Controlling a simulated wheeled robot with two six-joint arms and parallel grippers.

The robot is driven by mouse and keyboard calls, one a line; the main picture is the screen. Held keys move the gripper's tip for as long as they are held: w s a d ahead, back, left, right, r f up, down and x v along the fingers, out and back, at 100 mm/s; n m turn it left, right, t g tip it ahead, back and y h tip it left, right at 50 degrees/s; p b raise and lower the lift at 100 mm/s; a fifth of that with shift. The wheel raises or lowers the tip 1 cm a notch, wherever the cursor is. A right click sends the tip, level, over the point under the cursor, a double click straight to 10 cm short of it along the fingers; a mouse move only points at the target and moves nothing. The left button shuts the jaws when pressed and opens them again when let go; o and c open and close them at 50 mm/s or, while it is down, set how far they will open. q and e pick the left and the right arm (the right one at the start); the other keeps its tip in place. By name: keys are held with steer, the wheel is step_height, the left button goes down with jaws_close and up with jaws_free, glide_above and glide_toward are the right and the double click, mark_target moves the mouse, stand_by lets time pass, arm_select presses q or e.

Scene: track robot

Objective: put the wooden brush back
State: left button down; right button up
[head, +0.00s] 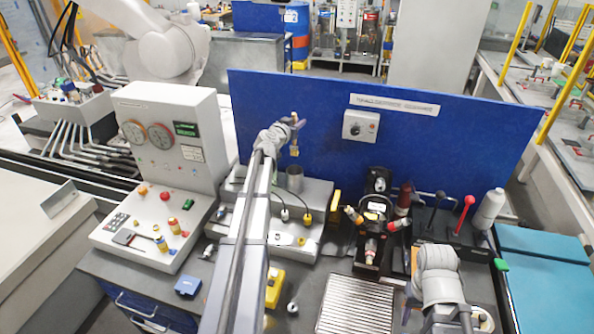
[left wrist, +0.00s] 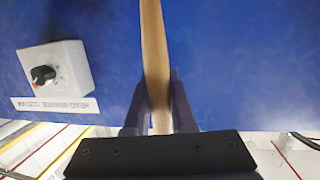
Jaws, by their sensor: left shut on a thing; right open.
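My left gripper (head: 293,123) is shut on the wooden brush (head: 294,148), which hangs roughly upright in front of the blue panel. In the left wrist view the brush's wooden handle (left wrist: 154,55) runs between the two fingers of my left gripper (left wrist: 158,112). A grey metal cup (head: 295,179) stands on the grey fixture below the brush, and the brush looks clear above it. My right gripper (head: 452,322) is at the bottom right edge, partly cut off, open and far from the brush.
The blue panel (head: 260,110) with a grey knob box (head: 360,127) stands behind the brush. A control console (head: 150,225) is at the left. A black machine (head: 372,225), a ribbed metal plate (head: 358,305) and a white bottle (head: 488,208) are to the right.

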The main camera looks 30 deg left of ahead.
arm_select(q)
step_height(320, 180, down, 12)
steer(key=b, duration=1.1)
arm_select(e)
step_height(320, 180, down, 12)
arm_select(q)
step_height(320, 180, down, 4)
steer(key=b, duration=0.4)
steer(key=shift+f, duration=0.25)
arm_select(e)
step_height(320, 180, down, 4)
steer(key=shift+f, duration=0.2)
arm_select(q)
steer(key=shift+f+b, duration=0.15)
steer(key=shift+b, duration=0.25)
arm_select(e)
steer(key=shift+f, duration=0.15)
arm_select(q)
steer(key=c, duration=0.8)
jaws_free()
steer(key=shift+o, duration=0.2)
steer(key=shift+r, duration=0.2)
arm_select(e)
steer(key=shift+r, duration=0.2)
